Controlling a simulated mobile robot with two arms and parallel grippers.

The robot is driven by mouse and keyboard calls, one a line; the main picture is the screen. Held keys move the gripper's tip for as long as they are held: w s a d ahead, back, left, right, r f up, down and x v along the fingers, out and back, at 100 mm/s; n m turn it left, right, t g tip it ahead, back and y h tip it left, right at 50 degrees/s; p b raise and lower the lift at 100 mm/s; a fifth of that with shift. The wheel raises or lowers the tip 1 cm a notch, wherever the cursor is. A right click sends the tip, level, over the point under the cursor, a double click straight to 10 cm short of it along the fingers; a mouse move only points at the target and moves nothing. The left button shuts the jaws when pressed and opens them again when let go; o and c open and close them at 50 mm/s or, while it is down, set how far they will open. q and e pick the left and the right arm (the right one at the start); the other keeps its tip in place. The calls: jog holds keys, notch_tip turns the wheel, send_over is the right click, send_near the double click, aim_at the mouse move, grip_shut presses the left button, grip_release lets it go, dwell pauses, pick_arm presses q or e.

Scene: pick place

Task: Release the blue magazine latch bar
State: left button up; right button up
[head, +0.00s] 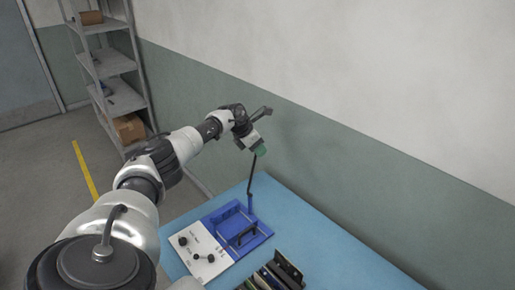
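A blue magazine fixture (262,233) sits on the light blue table, with a dark handle-like bar (243,235) across it. I cannot tell for sure which part is the latch bar. A thin dark lever (250,182) rises upright from the fixture's back right, bent near its top. My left gripper (261,150) is above the fixture, at the lever's upper end, with a green part at its tip. Whether it touches or grips the lever cannot be made out. My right gripper is not in view.
A white panel (207,264) with black knobs lies left of the fixture. Several dark boards (285,269) stand in a row at the table's front. The blue table (320,245) is clear to the right. A wall runs behind; a grey shelf (108,65) stands at the back left.

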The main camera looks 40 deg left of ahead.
pick_arm(q)
jog(key=o, duration=0.4)
jog(key=shift+w+f, duration=0.2)
jog(key=shift+f, duration=0.05)
jog(key=shift+s+r, duration=0.1)
jog(key=shift+r, duration=0.05)
jog(key=b+v, duration=0.3)
jog(key=v, duration=0.7)
jog(key=shift+r, duration=0.25)
jog(key=shift+s+a, duration=0.1)
